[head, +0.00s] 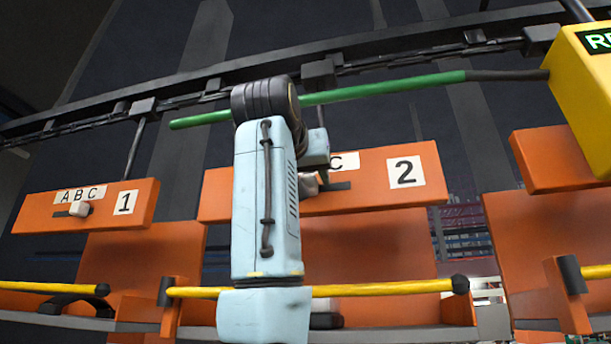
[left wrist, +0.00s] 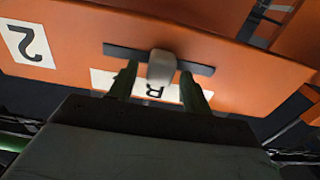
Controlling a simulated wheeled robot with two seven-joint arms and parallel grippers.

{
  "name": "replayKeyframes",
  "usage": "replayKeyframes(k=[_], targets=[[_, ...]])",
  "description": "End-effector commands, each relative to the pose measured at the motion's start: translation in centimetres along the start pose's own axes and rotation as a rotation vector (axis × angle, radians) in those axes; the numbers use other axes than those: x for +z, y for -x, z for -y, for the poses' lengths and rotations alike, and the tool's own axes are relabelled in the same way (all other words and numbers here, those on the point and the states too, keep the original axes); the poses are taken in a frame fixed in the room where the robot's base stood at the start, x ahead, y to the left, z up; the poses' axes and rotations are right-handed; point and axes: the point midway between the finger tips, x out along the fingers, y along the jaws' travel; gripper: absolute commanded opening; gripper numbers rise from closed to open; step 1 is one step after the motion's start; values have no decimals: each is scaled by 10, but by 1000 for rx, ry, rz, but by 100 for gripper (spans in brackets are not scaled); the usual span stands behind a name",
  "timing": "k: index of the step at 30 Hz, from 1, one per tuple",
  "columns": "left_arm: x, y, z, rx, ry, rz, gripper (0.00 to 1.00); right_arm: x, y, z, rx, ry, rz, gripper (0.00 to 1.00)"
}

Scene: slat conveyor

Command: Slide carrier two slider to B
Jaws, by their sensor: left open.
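Carrier two is an orange plate (head: 375,200) with a white "2" label (head: 405,172). My left arm covers much of its letter strip in the head view; a C shows. In the left wrist view the plate (left wrist: 235,50) appears upside down. Its grey slider knob (left wrist: 160,68) stands near the middle of the dark slot (left wrist: 203,69), in line with a letter that looks like B on the white strip (left wrist: 153,90). My left gripper (left wrist: 158,72) is open, one finger on each side of the knob. I cannot tell whether they touch it. My right gripper is out of view.
Carrier one (head: 40,215) hangs at left with its own knob (head: 79,209). A green rod (head: 390,86) crosses above carrier two, and a yellow rail (head: 380,288) runs below. A yellow box (head: 585,100) with a green-lettered display stands at upper right.

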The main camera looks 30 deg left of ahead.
Motion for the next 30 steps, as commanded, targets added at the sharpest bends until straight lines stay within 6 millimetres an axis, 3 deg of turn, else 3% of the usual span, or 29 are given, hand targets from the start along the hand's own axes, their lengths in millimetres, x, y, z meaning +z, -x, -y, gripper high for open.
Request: replayKeyframes(k=[8,21,30], targets=[[1,16,0,0,1,-4,49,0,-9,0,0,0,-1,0],[2,109,0,0,0,-3,49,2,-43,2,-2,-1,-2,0],[0,134,-1,0,-1,0,49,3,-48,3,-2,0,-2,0]])
